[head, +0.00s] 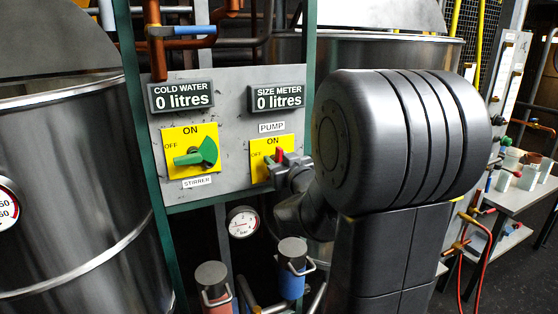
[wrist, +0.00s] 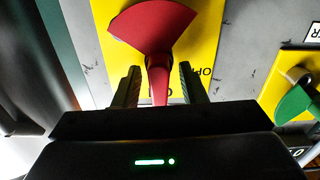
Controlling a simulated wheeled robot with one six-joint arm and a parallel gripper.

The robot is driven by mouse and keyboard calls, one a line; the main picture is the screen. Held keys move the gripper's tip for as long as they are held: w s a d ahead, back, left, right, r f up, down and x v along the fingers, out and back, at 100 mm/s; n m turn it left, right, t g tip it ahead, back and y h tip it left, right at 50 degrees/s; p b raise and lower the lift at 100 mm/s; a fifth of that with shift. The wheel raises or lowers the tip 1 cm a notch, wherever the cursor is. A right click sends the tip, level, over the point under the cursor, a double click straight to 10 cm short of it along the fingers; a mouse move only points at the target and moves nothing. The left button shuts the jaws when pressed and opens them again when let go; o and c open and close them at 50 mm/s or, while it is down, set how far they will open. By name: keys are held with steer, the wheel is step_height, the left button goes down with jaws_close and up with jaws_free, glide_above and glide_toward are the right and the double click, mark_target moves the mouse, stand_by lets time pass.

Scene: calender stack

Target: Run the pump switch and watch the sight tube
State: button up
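The red pump switch (head: 279,156) sits on a yellow plate marked ON and OFF, under the PUMP label. My gripper (head: 284,168) is at this switch. In the wrist view, the red handle (wrist: 158,50) has its narrow end between my two fingers (wrist: 158,88), with a gap visible on each side. That end points toward the partly hidden ON lettering; OFF is to its right. The size meter (head: 277,97) above reads 0 litres. I cannot clearly identify a sight tube; a pale upright board with fittings (head: 508,70) stands at the right.
The green stirrer switch (head: 197,156) is left of the pump switch, its narrow end toward OFF. The cold water display (head: 180,96) reads 0 litres. A pressure gauge (head: 242,222) and capped red and blue cylinders (head: 291,280) are below. A steel tank (head: 70,180) stands left.

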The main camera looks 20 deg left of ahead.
jaws_close()
steer(key=shift+f+n+b, duration=0.1)
steer(key=shift+n+b, duration=0.2)
steer(key=shift+b, duration=0.25)
steer(key=n+b, duration=0.1)
steer(key=b, duration=0.1)
steer(key=n+b, duration=0.1)
steer(key=b, duration=0.1)
steer(key=shift+s+a+f, duration=0.15)
steer(key=shift+f, duration=0.1)
steer(key=n+b, duration=0.4)
steer(key=n, duration=0.1)
steer(key=n+b, duration=0.9)
steer(key=n, duration=0.1)
steer(key=shift+s+a+f, duration=0.3)
steer(key=shift+s+f, duration=0.05)
steer(key=shift+f, duration=0.05)
steer(key=shift+n+b, duration=0.3)
